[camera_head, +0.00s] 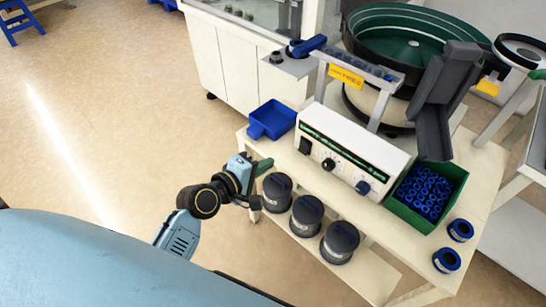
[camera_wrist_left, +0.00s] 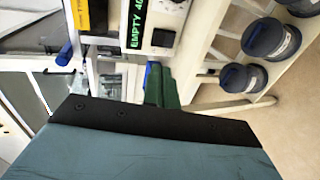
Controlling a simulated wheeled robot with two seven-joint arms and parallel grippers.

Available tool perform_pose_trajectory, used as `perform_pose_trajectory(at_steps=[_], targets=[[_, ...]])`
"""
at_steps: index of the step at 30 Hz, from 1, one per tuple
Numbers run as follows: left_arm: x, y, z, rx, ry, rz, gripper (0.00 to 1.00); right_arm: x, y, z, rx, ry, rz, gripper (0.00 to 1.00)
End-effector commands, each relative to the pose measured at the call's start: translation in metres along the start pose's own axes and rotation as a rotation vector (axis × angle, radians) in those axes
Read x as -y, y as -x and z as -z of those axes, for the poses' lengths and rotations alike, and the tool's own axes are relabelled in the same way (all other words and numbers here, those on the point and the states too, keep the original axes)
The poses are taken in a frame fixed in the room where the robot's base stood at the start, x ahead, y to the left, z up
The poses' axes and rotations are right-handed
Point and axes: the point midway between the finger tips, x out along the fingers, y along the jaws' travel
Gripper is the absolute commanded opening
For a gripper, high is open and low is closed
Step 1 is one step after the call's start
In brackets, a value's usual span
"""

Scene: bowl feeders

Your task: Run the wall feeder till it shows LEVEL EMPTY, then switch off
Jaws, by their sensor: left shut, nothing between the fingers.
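A bowl feeder with a green bowl (camera_head: 405,32) stands at the upper right, behind a white control box (camera_head: 350,155). The box has a dark display strip, a black switch (camera_head: 306,146) at its left end, and knobs. In the left wrist view the display (camera_wrist_left: 134,25) shows green text with EMPTY and digits cut off by the edge; the switch (camera_wrist_left: 163,38) appears as a black square. My left gripper (camera_head: 264,166), with green fingers, is shut and empty in front of the box's left end, apart from the switch. My right gripper is not in view.
A blue tray (camera_head: 271,119) lies left of the box. A green bin (camera_head: 418,220) of blue rings stands to its right, near two loose rings (camera_head: 460,230). Dark canisters (camera_head: 306,213) stand in front, below the box.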

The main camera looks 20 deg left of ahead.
Motion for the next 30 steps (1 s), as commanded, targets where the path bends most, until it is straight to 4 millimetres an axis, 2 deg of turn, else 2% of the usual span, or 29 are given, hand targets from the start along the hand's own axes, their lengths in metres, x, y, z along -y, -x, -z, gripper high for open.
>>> perform_pose_trajectory(at_steps=[9, 13, 16, 20, 23, 26, 29, 30], targets=[[0.000, 0.002, 0.000, -0.001, 0.000, 0.000, 0.00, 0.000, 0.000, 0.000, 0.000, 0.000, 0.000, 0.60], [0.005, 0.001, 0.000, -0.002, -0.012, 0.018, 0.00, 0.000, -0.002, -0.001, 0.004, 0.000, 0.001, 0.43], [0.024, -0.001, -0.002, -0.005, -0.059, 0.081, 0.00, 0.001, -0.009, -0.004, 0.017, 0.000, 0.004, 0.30], [0.075, 0.003, -0.009, 0.006, -0.195, 0.242, 0.00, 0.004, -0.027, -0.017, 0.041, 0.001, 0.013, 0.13], [0.126, 0.018, -0.020, 0.047, -0.348, 0.394, 0.00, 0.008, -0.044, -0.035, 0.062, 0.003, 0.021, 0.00], [0.176, 0.046, -0.033, 0.119, -0.516, 0.539, 0.00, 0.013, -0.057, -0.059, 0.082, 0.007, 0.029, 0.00], [0.222, 0.085, -0.047, 0.223, -0.689, 0.670, 0.00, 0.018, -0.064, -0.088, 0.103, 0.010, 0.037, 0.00], [0.238, 0.103, -0.052, 0.272, -0.760, 0.717, 0.00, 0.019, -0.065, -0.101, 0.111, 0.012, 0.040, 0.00]])
